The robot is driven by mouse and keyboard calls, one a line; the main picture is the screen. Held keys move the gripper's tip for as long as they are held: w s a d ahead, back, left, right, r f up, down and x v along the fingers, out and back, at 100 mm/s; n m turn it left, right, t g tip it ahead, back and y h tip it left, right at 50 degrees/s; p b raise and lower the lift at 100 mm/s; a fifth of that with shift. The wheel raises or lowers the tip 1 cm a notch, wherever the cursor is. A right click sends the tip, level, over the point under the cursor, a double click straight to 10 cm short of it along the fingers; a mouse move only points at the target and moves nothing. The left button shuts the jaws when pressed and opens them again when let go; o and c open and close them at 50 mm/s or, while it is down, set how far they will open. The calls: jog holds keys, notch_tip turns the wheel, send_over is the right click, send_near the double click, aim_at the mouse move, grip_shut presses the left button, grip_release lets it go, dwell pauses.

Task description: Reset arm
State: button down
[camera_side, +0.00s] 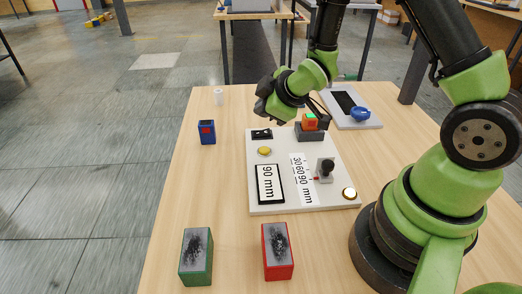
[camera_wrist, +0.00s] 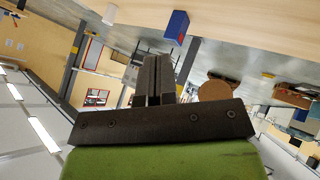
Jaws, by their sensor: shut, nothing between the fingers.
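My gripper (camera_wrist: 163,60) is shut and empty in the wrist view, its two dark fingers side by side. In the side view my gripper (camera_side: 264,92) is held in the air above the far part of the table, behind the white panel. Its fingertips are small and hard to make out there. It touches nothing that I can see.
The white panel (camera_side: 283,204) carries a 90 mm display, a scale, a knob and buttons. Green (camera_side: 196,258) and red (camera_side: 277,252) boxes stand in front; a blue box (camera_side: 208,131) and white cup (camera_side: 218,97) stand left.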

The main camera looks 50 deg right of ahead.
jog(key=s+a+r+m, duration=0.1)
jog(key=s+r+m, duration=0.25)
jog(key=r, duration=0.35)
jog(key=s+a+r+m, duration=0.2)
jog(key=s+r+m, duration=0.15)
jog(key=r, duration=0.35)
jog(key=s+a+r+m+g+y, duration=0.1)
jog(key=s+a+r+m, duration=0.1)
jog(key=s, duration=0.4)
jog(key=s+a+r+m+y, duration=0.1)
jog(key=s+r+m, duration=0.1)
jog(key=s, duration=0.5)
jog(key=shift+s+a+r+g+y, duration=0.2)
jog(key=shift+a+r+g+y, duration=0.2)
jog(key=shift+r, duration=0.25)
